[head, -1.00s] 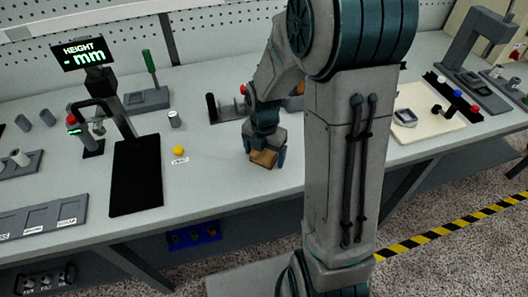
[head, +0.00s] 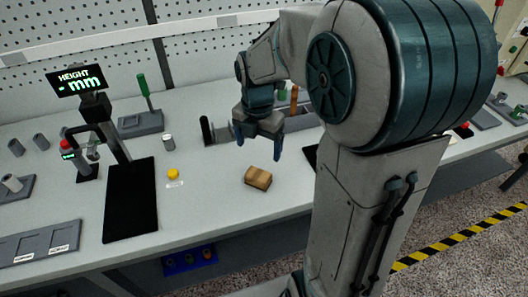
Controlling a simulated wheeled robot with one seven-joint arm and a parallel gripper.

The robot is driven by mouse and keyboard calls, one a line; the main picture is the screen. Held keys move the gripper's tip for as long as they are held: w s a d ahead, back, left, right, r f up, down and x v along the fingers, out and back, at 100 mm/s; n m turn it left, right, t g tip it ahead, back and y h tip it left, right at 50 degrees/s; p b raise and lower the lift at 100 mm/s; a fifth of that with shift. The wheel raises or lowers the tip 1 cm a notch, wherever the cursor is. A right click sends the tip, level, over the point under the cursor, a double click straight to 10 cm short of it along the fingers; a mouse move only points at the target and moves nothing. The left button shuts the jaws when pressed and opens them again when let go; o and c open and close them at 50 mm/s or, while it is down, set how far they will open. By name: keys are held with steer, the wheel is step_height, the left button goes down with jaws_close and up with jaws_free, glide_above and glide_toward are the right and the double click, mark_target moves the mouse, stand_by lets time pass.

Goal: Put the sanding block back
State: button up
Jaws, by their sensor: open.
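The sanding block (head: 257,178) is a small tan-brown block lying on the grey bench top, near the front edge in the head view. My gripper (head: 257,152) is above and behind it, pointing down with its two blue fingers apart. The fingers are empty and clear of the block. Behind my gripper stands a dark holder (head: 213,131) with an upright plate, partly hidden by my gripper and arm.
A yellow button (head: 173,174) with a label and a small metal cylinder (head: 168,142) stand left of the block. A height gauge with a display (head: 82,80) and a black mat (head: 131,200) are further left. A green-handled tool (head: 143,86) stands behind. Bench around the block is clear.

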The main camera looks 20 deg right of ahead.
steer(key=s+r+m+t, duration=0.3)
steer(key=s+m, duration=1.1)
steer(key=m, duration=1.2)
steer(key=shift+s+r+m, duration=0.15)
steer(key=shift+r+m, duration=0.15)
steer(key=shift+r, duration=0.1)
steer(key=shift+a, duration=0.1)
